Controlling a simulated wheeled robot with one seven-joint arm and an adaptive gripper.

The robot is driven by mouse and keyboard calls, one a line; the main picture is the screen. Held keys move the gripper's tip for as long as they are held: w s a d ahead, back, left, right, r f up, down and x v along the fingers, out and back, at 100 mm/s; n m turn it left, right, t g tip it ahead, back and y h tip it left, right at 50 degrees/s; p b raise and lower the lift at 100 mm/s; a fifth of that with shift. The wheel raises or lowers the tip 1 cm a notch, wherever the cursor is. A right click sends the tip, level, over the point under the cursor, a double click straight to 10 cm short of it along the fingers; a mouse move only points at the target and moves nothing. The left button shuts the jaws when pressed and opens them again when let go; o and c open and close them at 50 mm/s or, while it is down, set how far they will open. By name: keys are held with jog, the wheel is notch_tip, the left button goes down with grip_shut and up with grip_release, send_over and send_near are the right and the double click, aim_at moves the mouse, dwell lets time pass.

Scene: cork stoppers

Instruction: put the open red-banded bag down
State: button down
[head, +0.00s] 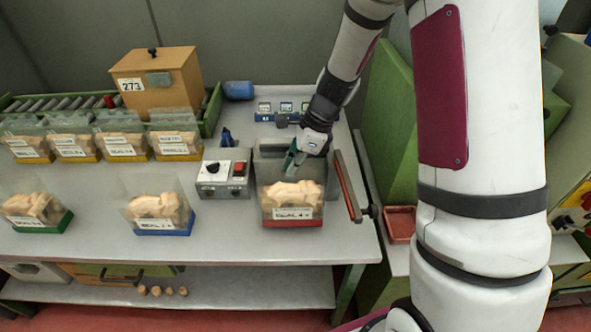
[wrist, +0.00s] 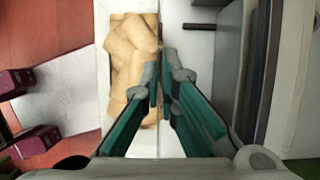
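The open red-banded bag (head: 293,213) is clear, full of pale cork stoppers, and carries a white label above its red base. It looks upright, over the front right of the grey table; I cannot tell whether its base touches. My gripper (head: 297,158) reaches down at the bag's back side. In the wrist view, the green fingers of my gripper (wrist: 162,77) are close together on the bag's wall edge. The bag's corks (wrist: 133,48) show to the left of the fingers. The fingertips' contact is partly hidden in the head view.
A grey control box (head: 223,172) stands just left of the bag, and a red-edged bar (head: 347,187) just right. A blue-banded bag (head: 160,212) and a green-banded bag (head: 35,208) stand farther left. Yellow-banded bags (head: 122,143) line the back. Table shows bare in front.

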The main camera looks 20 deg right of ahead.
jog(key=shift+w+d+f+p, duration=0.1)
jog(key=shift+w+d+f, duration=0.15)
jog(key=shift+w+f, duration=0.25)
jog(key=shift+w+d+f+p, duration=0.1)
jog(key=shift+w+d+f, duration=0.25)
jog(key=shift+f, duration=0.4)
jog(key=shift+w+d+f+p, duration=0.1)
jog(key=shift+w+d+f, duration=0.1)
jog(key=shift+w+f, duration=0.3)
jog(key=shift+s+f, duration=0.1)
jog(key=shift+f, duration=0.1)
jog(key=c, duration=1.8)
grip_release()
